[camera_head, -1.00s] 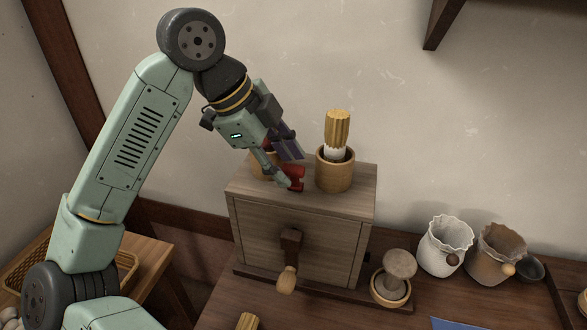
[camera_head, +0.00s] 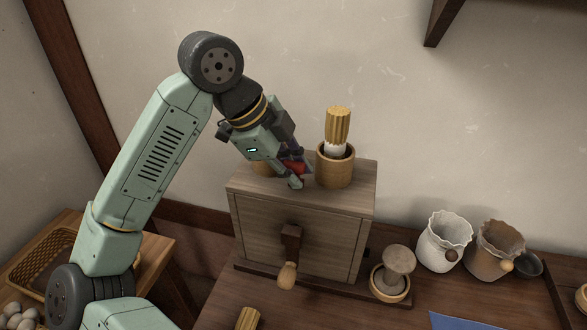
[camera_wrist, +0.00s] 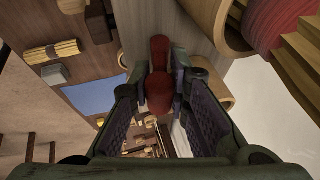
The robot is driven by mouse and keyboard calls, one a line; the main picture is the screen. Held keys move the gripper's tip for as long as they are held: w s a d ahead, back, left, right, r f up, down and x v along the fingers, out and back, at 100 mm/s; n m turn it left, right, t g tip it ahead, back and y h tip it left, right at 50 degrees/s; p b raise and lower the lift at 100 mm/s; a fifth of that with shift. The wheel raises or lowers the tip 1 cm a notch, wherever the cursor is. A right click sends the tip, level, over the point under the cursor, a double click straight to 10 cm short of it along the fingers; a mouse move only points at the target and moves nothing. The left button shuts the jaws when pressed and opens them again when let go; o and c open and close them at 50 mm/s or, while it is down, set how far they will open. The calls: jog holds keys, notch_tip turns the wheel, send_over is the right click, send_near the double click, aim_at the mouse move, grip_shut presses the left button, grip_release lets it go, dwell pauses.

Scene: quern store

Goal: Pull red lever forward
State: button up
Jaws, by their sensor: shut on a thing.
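The red lever (camera_head: 293,167) is on top of the grey-brown wooden box, just left of a wooden cup with a brush. In the head view it is partly hidden by my gripper (camera_head: 299,181). In the wrist view the red lever (camera_wrist: 159,54) shows as a rounded red piece between my fingers, with a second red end nearer the camera. My gripper (camera_wrist: 164,90) is shut on it from either side, low over the box top.
The wooden cup with a brush (camera_head: 336,169) stands close to the right of my gripper. The box (camera_head: 300,225) has a crank (camera_head: 290,250) on its front. A stone pestle in a bowl (camera_head: 392,283) and two sacks (camera_head: 443,243) stand to the right.

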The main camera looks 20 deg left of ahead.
grip_shut()
jog(key=shift+s+f+t+b, duration=0.15)
jog(key=shift+f+t+b, duration=0.3)
jog(key=shift+b, duration=0.7)
jog(key=t+b, duration=0.1)
jog(key=b, duration=0.1)
jog(key=shift+s+f+b, duration=0.1)
jog(key=shift+s+b, duration=0.05)
jog(key=shift+b, duration=0.2)
jog(key=shift+s+m+t+b, duration=0.15)
jog(key=shift+m+t+b, duration=0.2)
jog(key=shift+b, duration=0.3)
jog(key=shift+r, duration=0.3)
